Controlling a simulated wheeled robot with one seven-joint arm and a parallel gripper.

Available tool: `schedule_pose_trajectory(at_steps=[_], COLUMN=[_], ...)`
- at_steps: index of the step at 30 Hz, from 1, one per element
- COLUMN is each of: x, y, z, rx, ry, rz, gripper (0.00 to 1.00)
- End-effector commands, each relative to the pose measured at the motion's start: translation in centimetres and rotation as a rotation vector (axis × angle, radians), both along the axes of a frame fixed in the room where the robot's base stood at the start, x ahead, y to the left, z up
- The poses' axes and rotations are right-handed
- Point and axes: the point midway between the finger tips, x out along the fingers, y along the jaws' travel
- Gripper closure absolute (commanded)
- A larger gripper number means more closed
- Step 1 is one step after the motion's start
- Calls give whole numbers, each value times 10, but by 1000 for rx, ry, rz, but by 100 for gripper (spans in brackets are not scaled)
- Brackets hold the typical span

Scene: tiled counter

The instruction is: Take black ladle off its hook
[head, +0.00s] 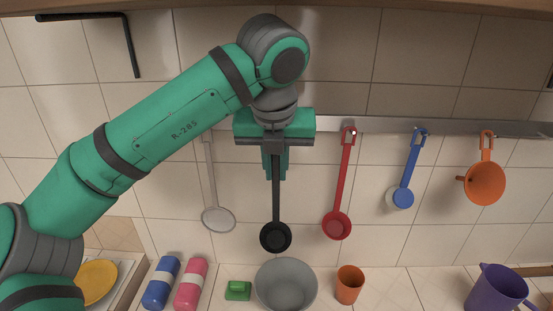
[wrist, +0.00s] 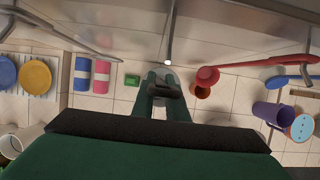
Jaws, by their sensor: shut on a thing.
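The black ladle (head: 276,205) hangs upright in front of the tiled wall, bowl end down, above the grey bowl. My gripper (head: 275,172) is shut on the upper part of its handle. The fingers also show in the wrist view (wrist: 167,90), pointing down past a grey hook (wrist: 169,45) with a pale round tip. In the head view my gripper hides the top of the handle and its hook, so I cannot tell whether the ladle still touches the hook.
A metal rail (head: 380,124) runs along the wall. A grey strainer (head: 218,219) hangs left; a red ladle (head: 337,225), blue ladle (head: 402,197) and orange funnel (head: 485,184) hang right.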

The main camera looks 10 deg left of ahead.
Motion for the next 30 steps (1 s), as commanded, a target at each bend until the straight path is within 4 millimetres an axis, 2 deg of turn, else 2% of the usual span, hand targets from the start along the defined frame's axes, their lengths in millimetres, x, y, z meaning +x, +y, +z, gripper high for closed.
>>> schedule_pose_trajectory(at_steps=[9,15,21,30], x=[-76,-107,-121,-123], y=[-15,-21,-24,-24], z=[0,0,0,0], rx=[0,1,1,0], ry=[-3,-2,-1,-1], rz=[-2,-1,1,2], gripper=[100,100,100,100])
